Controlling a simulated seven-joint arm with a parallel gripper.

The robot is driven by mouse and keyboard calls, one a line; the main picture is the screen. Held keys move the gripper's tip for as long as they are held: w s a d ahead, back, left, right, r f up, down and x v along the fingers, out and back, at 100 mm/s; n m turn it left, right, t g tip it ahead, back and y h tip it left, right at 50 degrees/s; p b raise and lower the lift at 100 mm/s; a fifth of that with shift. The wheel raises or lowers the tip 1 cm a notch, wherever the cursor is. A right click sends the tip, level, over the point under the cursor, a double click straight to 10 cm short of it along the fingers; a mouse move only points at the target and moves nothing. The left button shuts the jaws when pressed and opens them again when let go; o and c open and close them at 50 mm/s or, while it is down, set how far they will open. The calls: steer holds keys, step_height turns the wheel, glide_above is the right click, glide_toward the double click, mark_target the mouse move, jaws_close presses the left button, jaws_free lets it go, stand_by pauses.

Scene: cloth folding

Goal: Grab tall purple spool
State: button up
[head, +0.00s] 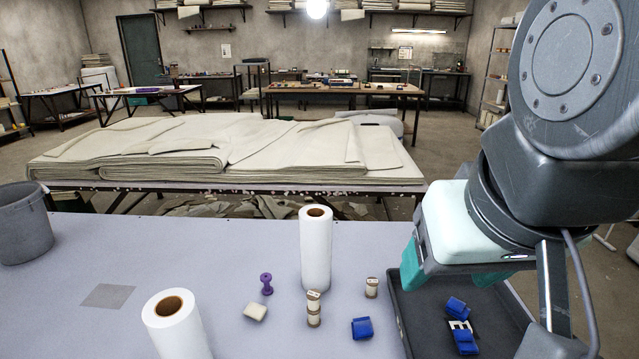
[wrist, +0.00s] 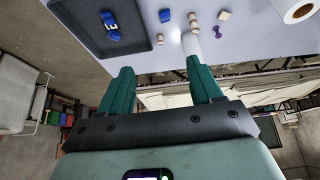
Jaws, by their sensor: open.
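A purple spool (head: 266,283) with a narrow waist and flared ends stands upright on the grey-lilac table (head: 240,240), left of the taller white roll. It also shows in the wrist view as a small purple shape (wrist: 217,32) near the top right. My gripper (head: 455,280) has teal fingers and is up at the right, over the dark tray, well apart from the spool. In the wrist view the two fingers (wrist: 162,85) are spread wide with nothing between them.
White rolls (head: 316,250) (head: 178,325) stand near the spool. A pale block (head: 255,312), stacked cream spools (head: 314,309), a single cream spool (head: 371,288) and a blue piece (head: 362,328) lie nearby. The dark tray (head: 408,325) holds blue pieces. A grey bin (head: 24,225) stands far left.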

steer(key=w+a+f+n+t, duration=0.2)
steer(key=w+a, duration=0.1)
steer(key=w, duration=0.8)
steer(key=w+a+f+n+t, duration=0.1)
steer(key=w+a+f+n, duration=0.1)
steer(key=w, duration=0.9)
steer(key=w+a+f+n+t, duration=0.2)
steer(key=w+a+f, duration=0.1)
steer(key=w, duration=0.9)
steer(key=n+t+y, duration=0.5)
steer(key=n+y, duration=0.4)
steer(key=n, duration=2.6)
glide_above(264, 275)
steer(key=v, duration=0.4)
step_height(264, 275, down, 28)
steer(key=shift+n, duration=0.3)
step_height(264, 275, down, 6)
steer(key=shift+w+f, duration=0.2)
steer(key=w+a, duration=0.1)
steer(key=w+a+f, duration=0.1)
steer(key=w, duration=0.1)
steer(key=shift+w, duration=0.15)
steer(key=shift+w+a, duration=0.25)
steer(key=shift+w, duration=0.25)
